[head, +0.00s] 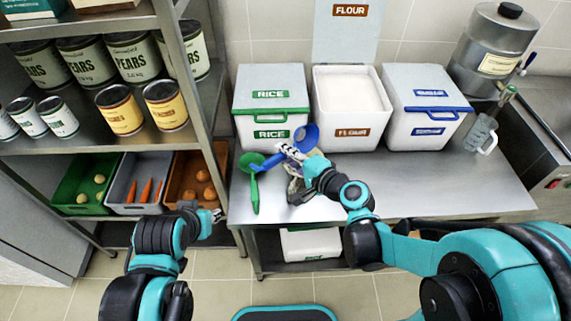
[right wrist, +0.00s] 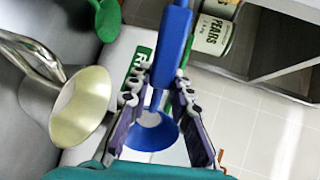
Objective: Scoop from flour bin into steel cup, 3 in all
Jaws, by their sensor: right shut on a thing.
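The flour bin (head: 352,108) stands open at the back of the steel counter, its lid raised, with white flour (head: 352,88) inside. My right gripper (head: 288,152) is shut on the handle of a blue scoop (head: 308,136), in front of the bins. In the right wrist view the scoop (right wrist: 152,132) lies between both fingers (right wrist: 157,92). The steel cup (head: 296,190) is partly hidden below my right gripper. The wrist view shows the cup (right wrist: 80,105) with a pale inside; I cannot tell what it holds. My left gripper (head: 217,215) is near the shelf, its jaws unclear.
A green scoop (head: 254,190) lies left of the cup. The closed rice bin (head: 270,108) and a closed blue-lidded bin (head: 424,110) flank the flour bin. A clear jug (head: 482,133) stands right. A shelf rack (head: 185,80) with cans borders the left. The counter's right front (head: 460,185) is free.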

